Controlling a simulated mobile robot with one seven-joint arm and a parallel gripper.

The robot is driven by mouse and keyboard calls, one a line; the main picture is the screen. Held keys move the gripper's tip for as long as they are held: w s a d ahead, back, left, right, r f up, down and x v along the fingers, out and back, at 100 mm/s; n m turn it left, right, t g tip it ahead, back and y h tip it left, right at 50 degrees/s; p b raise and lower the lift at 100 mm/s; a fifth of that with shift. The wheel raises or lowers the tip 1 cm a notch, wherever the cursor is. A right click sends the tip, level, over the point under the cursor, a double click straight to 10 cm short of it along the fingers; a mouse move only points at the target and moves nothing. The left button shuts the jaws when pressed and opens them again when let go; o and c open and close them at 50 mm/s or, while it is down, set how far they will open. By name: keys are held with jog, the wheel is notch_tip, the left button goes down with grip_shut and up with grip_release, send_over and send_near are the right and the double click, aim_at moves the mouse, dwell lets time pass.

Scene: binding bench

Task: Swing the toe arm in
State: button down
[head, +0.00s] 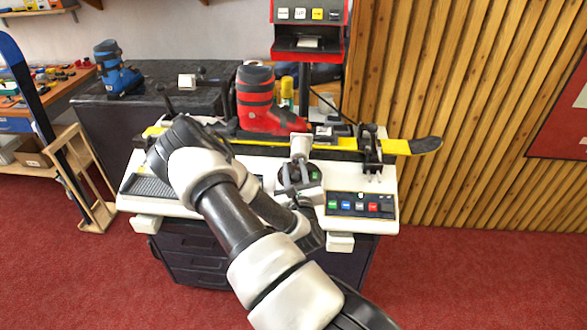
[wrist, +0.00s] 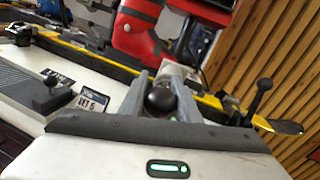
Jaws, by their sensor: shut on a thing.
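My gripper (head: 298,187) is over the front of the white bench, right of its middle. In the wrist view its two grey fingers (wrist: 161,97) are shut on a round black knob (wrist: 160,99), which looks like the handle of the toe arm. The boot stands upright over the yellow ski (head: 400,146). The fingers hide the link between knob and cylinder.
A button panel (head: 360,205) is at the bench's front right. A black clamp (head: 372,150) holds the ski near its right end. A lever with a black knob (wrist: 47,95) stands at the left in the wrist view. A red-framed machine (head: 308,45) rises behind.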

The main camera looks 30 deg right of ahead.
jog(key=c, duration=1.4)
grip_release()
jog(key=shift+s+d+f, duration=0.1)
jog(key=shift+s+d, duration=0.05)
jog(key=shift+d, duration=0.05)
jog(key=shift+o, duration=0.2)
jog(key=shift+a, duration=0.15)
jog(key=p+v, duration=0.1)
jog(key=v, duration=1.6)
jog(key=shift+p, duration=0.35)
jog(key=shift+s+a, duration=0.1)
